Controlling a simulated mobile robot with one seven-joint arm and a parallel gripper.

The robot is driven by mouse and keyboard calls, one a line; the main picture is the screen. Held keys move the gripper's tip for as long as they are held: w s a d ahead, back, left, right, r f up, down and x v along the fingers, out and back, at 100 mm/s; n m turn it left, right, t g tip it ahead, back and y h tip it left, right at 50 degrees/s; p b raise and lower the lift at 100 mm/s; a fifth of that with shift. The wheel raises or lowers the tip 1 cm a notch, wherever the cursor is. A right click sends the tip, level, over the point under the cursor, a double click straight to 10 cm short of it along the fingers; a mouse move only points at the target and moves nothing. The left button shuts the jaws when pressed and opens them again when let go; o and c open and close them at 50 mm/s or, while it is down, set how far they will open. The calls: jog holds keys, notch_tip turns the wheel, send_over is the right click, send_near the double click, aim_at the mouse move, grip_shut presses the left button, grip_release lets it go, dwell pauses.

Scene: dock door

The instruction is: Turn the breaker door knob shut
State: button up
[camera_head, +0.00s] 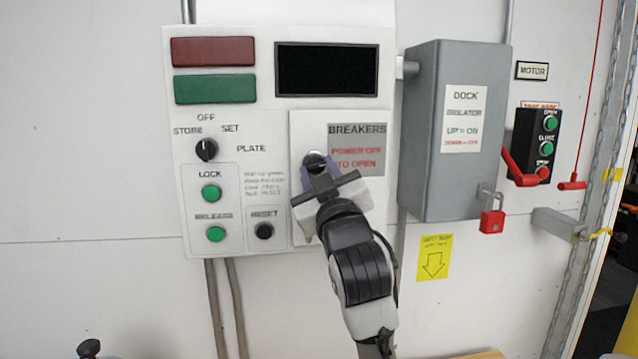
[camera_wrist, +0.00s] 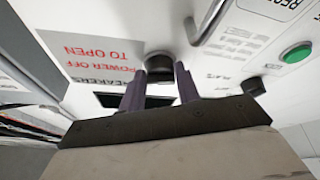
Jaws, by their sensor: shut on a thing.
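The breaker door (camera_head: 350,227) is a pale panel on the right part of the control box, with a "BREAKERS, POWER OFF TO OPEN" label (camera_head: 357,149). Its round dark knob (camera_head: 314,160) sits at the door's upper left. My gripper (camera_head: 318,172) reaches up to it from below and is shut on it. In the wrist view the knob (camera_wrist: 159,65) shows between the two purple fingers of my gripper (camera_wrist: 160,84). The fingers partly hide the knob, so its turn angle cannot be told.
A selector knob (camera_head: 206,149) and green buttons are on the box's left part. A grey isolator box (camera_head: 428,190) with a red lever (camera_head: 519,168) and red padlock (camera_head: 492,220) juts out to the right.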

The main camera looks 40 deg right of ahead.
jog(key=n+y+b, duration=0.2)
jog(key=n, duration=0.3)
jog(key=shift+d+f+b, duration=0.1)
jog(key=shift+d+b, duration=0.05)
jog(key=shift+b, duration=0.2)
jog(key=n+y+b, duration=0.1)
jog(key=n+y, duration=0.1)
jog(key=n, duration=0.2)
jog(key=shift+s+n, duration=0.15)
jog(key=shift+n, duration=0.25)
jog(key=n+y, duration=0.1)
jog(key=n, duration=0.1)
jog(key=r+n+g+y, duration=0.1)
jog(key=n, duration=0.2)
jog(key=shift+d+b, duration=0.1)
jog(key=shift+b, duration=0.3)
jog(key=shift+n+g+y, duration=0.3)
jog(key=shift+n+g, duration=0.5)
jog(key=shift+n, duration=1)
jog(key=o, duration=0.9)
jog(key=shift+o, duration=0.2)
jog(key=shift+r, duration=0.1)
jog(key=shift+s, duration=0.1)
jog(key=s+a+b, duration=0.2)
jog(key=s+b, duration=0.1)
jog(key=s, duration=1)
jog(key=shift+s+r+b, duration=0.2)
jog(key=shift+s+b, duration=0.05)
jog(key=shift+b, duration=0.15)
